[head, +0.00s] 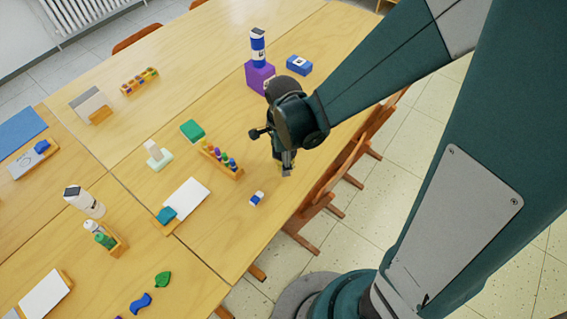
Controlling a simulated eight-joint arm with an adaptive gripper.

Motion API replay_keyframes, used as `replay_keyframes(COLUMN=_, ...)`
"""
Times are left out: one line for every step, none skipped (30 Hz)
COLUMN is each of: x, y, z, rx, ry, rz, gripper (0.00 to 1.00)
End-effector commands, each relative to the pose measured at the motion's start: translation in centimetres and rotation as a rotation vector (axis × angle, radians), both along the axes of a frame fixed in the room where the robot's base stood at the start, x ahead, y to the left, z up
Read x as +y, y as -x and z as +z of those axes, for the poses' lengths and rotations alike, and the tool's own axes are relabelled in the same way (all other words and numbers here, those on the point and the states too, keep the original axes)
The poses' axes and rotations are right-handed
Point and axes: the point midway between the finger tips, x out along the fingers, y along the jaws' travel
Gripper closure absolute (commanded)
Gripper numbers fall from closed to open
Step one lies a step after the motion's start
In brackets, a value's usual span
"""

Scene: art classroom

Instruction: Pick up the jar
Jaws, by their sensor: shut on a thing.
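My gripper (286,168) is over the right side of the wooden table (228,218), near its edge, pointing down. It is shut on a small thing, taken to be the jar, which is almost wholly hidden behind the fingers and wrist. Only a small yellowish patch shows there. I cannot tell whether it touches the tabletop.
A small blue and white object (257,198) lies just left of and nearer than my gripper. A wooden rack with coloured pegs (222,160) stands to the left. A purple block (259,76) bearing a blue and white bottle (258,48) stands behind. Chairs (318,205) line the right edge.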

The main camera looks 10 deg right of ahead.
Motion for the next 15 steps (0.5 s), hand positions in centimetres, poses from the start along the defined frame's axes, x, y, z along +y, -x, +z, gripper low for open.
replay_keyframes(x=0.0, y=0.0, z=0.9, rx=0.000, ry=0.000, rz=0.000, gripper=0.76)
replay_keyframes(x=0.0, y=0.0, z=1.3, rx=0.000, ry=0.000, rz=0.000, gripper=0.76)
replay_keyframes(x=0.0, y=0.1, z=1.8, rx=0.000, ry=0.000, rz=0.000, gripper=0.76)
replay_keyframes(x=0.0, y=0.0, z=2.2, rx=0.000, ry=0.000, rz=0.000, gripper=0.76)
replay_keyframes(x=0.0, y=0.0, z=2.6, rx=0.000, ry=0.000, rz=0.000, gripper=0.76)
replay_keyframes(x=0.0, y=0.0, z=3.1, rx=0.000, ry=0.000, rz=0.000, gripper=0.76)
replay_keyframes(x=0.0, y=0.0, z=3.5, rx=0.000, ry=0.000, rz=0.000, gripper=0.76)
replay_keyframes(x=0.0, y=0.0, z=3.9, rx=0.000, ry=0.000, rz=0.000, gripper=0.76)
replay_keyframes(x=0.0, y=0.0, z=4.3, rx=0.000, ry=0.000, rz=0.000, gripper=0.76)
replay_keyframes(x=0.0, y=0.0, z=4.6, rx=0.000, ry=0.000, rz=0.000, gripper=0.76)
replay_keyframes(x=0.0, y=0.0, z=4.9, rx=0.000, ry=0.000, rz=0.000, gripper=0.76)
replay_keyframes(x=0.0, y=0.0, z=5.2, rx=0.000, ry=0.000, rz=0.000, gripper=0.76)
replay_keyframes(x=0.0, y=0.0, z=5.5, rx=0.000, ry=0.000, rz=0.000, gripper=0.76)
replay_keyframes(x=0.0, y=0.0, z=5.7, rx=0.000, ry=0.000, rz=0.000, gripper=0.76)
replay_keyframes(x=0.0, y=0.0, z=5.9, rx=0.000, ry=0.000, rz=0.000, gripper=0.76)
